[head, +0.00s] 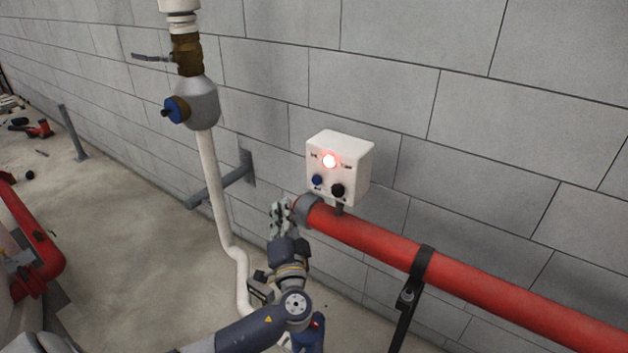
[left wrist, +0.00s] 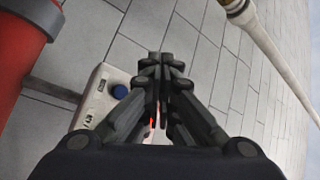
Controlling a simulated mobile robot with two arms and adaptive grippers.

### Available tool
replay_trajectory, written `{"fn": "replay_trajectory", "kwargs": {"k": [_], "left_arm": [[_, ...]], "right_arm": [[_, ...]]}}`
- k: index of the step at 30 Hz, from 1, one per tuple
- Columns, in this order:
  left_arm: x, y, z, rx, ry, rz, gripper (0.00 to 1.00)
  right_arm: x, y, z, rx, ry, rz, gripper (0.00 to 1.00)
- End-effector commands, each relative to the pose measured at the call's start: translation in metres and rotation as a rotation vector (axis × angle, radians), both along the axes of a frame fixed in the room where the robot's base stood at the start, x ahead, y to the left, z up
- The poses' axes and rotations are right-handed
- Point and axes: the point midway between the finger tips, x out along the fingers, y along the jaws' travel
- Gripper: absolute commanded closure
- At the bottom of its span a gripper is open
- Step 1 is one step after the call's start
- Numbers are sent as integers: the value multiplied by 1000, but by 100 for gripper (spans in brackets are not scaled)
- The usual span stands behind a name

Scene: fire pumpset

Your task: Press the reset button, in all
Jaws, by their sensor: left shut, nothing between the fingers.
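In the left wrist view the closed fingers (left wrist: 165,60) stand in front of the box (left wrist: 101,83). The blue button (left wrist: 119,91) shows left of them; a red glow shows between the finger links. My right gripper is out of view.
A thick red pipe (head: 400,249) runs under the box, close to my left gripper, on a black bracket (head: 412,290). A white vertical pipe (head: 212,185) with a valve (head: 176,110) stands to the left. A grey wall strut (head: 222,185) sticks out beside it.

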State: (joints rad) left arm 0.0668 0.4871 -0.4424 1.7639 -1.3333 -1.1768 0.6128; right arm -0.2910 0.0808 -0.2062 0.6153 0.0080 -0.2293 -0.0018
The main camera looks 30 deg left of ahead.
Motion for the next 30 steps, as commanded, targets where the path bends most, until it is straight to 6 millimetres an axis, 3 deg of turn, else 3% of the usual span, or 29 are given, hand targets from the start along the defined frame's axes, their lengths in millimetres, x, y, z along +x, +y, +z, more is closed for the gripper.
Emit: {"fn": "replay_trajectory", "kwargs": {"k": [14, 18, 30], "left_arm": [[58, -5, 0, -1, -1, 0, 100], [73, -6, -4, -2, -2, 1, 100], [86, -7, 0, -1, 1, 0, 100]], "right_arm": [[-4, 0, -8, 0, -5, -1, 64], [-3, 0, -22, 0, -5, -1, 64], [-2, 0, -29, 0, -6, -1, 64]]}}
